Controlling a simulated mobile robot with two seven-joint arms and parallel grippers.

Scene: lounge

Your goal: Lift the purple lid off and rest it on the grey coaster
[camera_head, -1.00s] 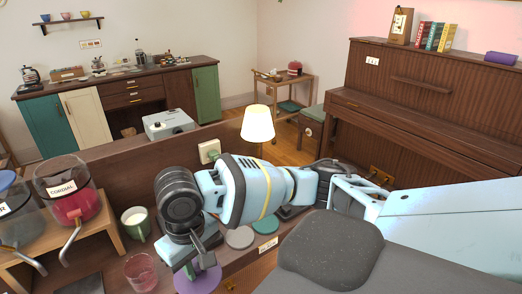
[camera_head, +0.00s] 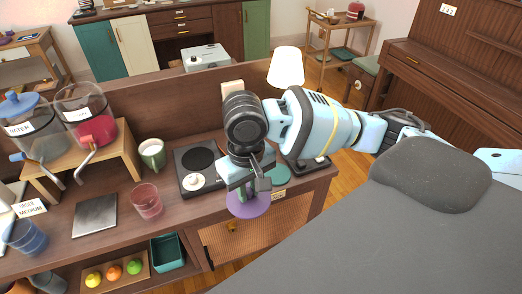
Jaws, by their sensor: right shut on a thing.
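The purple lid (camera_head: 250,207) hangs level under my right gripper (camera_head: 247,192), which is shut on its grip. It shows in front of the counter's front edge, near its right end; its height above the counter is hard to judge. The grey coaster is hidden behind my gripper and the lid. A teal coaster (camera_head: 281,174) shows just right of my gripper. The cordial dispenser (camera_head: 88,116), with red liquid, stands open-topped at the left. My left gripper is not in view.
A dispenser with a blue lid (camera_head: 24,110) shares the wooden stand (camera_head: 122,153). A green mug (camera_head: 152,153), a pink glass (camera_head: 147,202) and a black device with a white knob (camera_head: 194,181) stand left of my gripper. A lamp (camera_head: 286,68) is behind.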

